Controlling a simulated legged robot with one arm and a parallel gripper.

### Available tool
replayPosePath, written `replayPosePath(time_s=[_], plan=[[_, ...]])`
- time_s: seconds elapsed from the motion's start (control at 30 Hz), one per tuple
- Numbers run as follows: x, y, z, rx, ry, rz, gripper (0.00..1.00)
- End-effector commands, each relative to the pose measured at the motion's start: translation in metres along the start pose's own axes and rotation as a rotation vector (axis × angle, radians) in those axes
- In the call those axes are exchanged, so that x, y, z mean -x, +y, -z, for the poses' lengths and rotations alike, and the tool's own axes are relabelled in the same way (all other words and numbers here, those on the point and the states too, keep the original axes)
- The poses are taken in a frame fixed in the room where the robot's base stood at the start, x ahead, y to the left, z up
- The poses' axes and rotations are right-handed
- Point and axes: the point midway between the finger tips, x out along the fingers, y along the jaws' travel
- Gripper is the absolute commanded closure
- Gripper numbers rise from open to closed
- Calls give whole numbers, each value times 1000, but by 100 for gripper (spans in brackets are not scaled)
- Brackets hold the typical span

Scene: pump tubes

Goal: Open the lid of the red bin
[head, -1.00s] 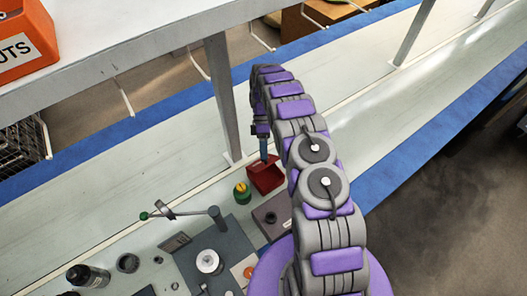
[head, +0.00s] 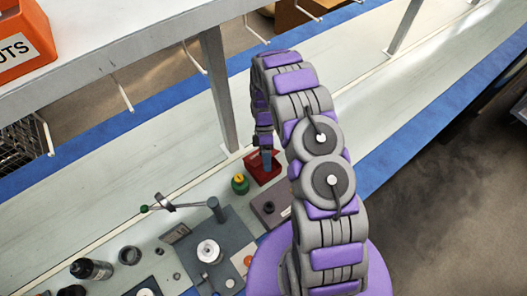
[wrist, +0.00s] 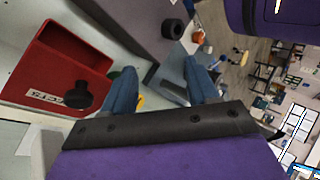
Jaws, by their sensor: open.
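The red bin (head: 254,160) stands on the bench near the foot of the shelf post in the head view, partly hidden by my gripper (head: 266,160). In the wrist view the red bin (wrist: 30,75) is at the left, with a recessed red area, a white label partly covered, and a black knob (wrist: 78,95) over its near right part. I cannot tell whether the recess is a lid or the inside. My gripper (wrist: 163,85) has its two blue fingers apart with nothing between them. The left finger is just right of the bin; contact cannot be told.
A green and yellow round part (head: 240,184) sits left of the bin. A dark block (head: 270,209) and a grey fixture plate (head: 222,235) lie in front. The shelf post (head: 218,90) rises behind, and an orange bin (head: 22,40) sits on the shelf.

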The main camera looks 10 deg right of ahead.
Motion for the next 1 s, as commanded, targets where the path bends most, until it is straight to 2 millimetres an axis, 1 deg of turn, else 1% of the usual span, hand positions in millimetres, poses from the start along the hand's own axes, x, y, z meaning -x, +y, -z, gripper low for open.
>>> replayPosePath(time_s=[0.03, 0.2, 0.43, 0.63, 1.0], plan=[[-3, -7, -1, -1, -1, 4, 41], [-17, -24, -5, 1, -1, 3, 41], [-30, -42, -9, 0, -1, 1, 41], [-35, -48, -11, 1, -1, 2, 41], [-33, -46, -11, -12, -1, -8, 42]])
